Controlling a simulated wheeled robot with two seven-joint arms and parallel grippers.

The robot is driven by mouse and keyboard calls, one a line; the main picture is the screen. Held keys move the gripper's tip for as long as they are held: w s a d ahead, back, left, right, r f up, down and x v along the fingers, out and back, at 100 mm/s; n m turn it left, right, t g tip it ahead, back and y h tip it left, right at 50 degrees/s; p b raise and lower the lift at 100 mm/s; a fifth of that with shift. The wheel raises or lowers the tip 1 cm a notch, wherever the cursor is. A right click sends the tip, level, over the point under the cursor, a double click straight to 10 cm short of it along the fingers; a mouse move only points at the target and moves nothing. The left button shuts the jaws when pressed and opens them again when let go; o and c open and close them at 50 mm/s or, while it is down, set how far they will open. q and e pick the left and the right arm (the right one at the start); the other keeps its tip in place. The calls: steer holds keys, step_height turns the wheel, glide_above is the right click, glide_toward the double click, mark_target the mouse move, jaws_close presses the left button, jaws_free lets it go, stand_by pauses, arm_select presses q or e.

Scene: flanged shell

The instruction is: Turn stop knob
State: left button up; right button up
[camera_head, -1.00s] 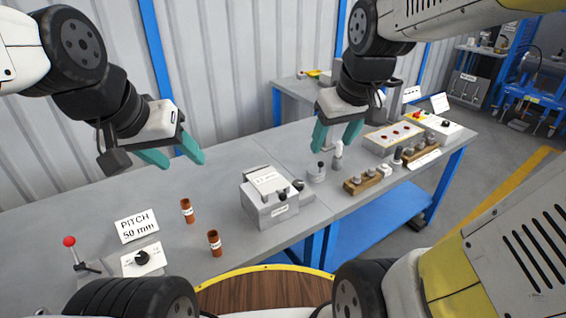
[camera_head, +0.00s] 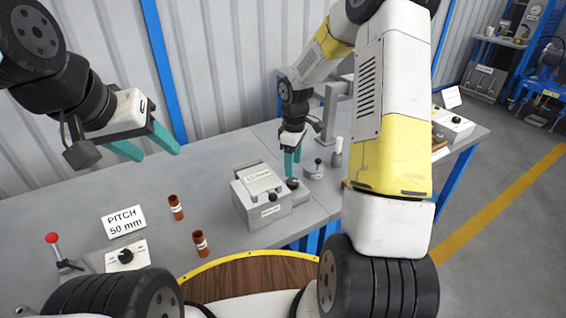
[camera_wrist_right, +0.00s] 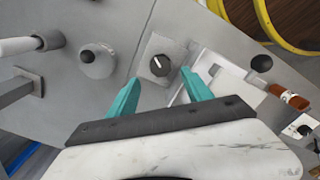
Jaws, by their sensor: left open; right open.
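A black knob with a white pointer line sits on a small grey block (camera_wrist_right: 178,48); the knob (camera_wrist_right: 160,65) also shows in the head view (camera_head: 293,184), at the right side of a grey box (camera_head: 262,211). No readable label marks it as the stop knob. My right gripper (camera_head: 292,169) is open just above this knob. In the right wrist view its fingertips (camera_wrist_right: 161,79) lie either side of the knob's near edge; I cannot tell whether they touch it. My left gripper (camera_head: 159,153) is open and empty above the left part of the bench.
A white box with another black knob (camera_head: 125,256) stands by the "PITCH 50 mm" sign (camera_head: 125,222) and a red-ball lever (camera_head: 52,238). A grey post with a black top (camera_head: 317,167) stands close right of my right gripper.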

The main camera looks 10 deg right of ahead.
mark_target(293, 181)
step_height(293, 181, down, 7)
steer(key=shift+r, duration=0.1)
stand_by(0.3)
jaws_close()
